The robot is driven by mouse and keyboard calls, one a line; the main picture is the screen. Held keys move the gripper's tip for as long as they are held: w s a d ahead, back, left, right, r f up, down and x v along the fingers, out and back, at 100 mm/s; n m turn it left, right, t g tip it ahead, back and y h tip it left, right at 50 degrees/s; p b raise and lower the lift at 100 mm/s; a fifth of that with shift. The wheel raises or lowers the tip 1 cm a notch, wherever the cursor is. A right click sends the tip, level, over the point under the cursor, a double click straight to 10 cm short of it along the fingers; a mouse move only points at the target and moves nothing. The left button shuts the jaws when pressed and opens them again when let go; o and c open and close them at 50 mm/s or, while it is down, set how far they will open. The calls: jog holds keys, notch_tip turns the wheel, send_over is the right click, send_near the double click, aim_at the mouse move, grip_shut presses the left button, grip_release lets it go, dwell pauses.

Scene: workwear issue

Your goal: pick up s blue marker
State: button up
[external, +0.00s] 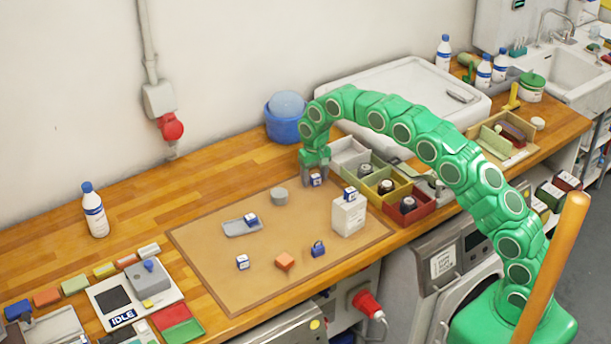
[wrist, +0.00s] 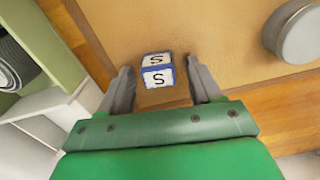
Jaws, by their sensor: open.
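The S blue marker is a small white cube with blue edges and a black letter S on two visible faces. In the wrist view the marker (wrist: 157,68) lies between the two fingertips of my gripper (wrist: 160,85), with no clear contact. In the external view the marker (external: 316,180) shows at the far right part of the brown mat (external: 215,265), under my gripper (external: 316,170). My gripper is open and points down around it. A brown patch shows just below the cube in the wrist view; I cannot tell what it is.
Similar cubes sit on a grey tray (external: 236,229), on a white box (external: 348,217) and on the mat (external: 242,262). A grey cylinder (external: 279,196) stands left of my gripper. Grey, olive and red bins (external: 412,216) are close on the right. The mat's front is partly clear.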

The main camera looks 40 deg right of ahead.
jog(key=c, duration=1)
jog(key=shift+c, duration=0.2)
jog(key=shift+r, duration=0.15)
